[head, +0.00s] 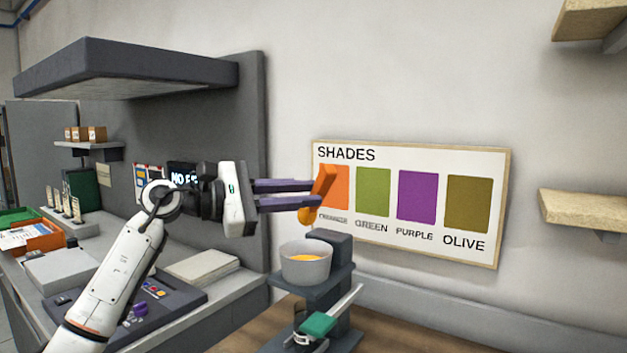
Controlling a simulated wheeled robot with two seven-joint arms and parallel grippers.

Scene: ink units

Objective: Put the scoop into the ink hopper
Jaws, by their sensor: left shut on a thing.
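My left gripper (318,193) comes in from the left, with its purple-grey fingers shut on the orange scoop (325,181). The scoop is tilted, its rounded orange end (305,215) hanging lowest, above the hopper and apart from it. The ink hopper (305,268) is a round, pale grey open bowl on a dark grey unit. Something orange (304,258) shows inside it. Whether the scoop's end holds ink I cannot tell. My right gripper is not in view.
A SHADES board (410,148) with orange, green, purple and olive patches is on the wall behind the scoop. Below the hopper are a metal lever and a green block (318,324). A counter with a dark control panel (150,308) and papers (202,267) stands left.

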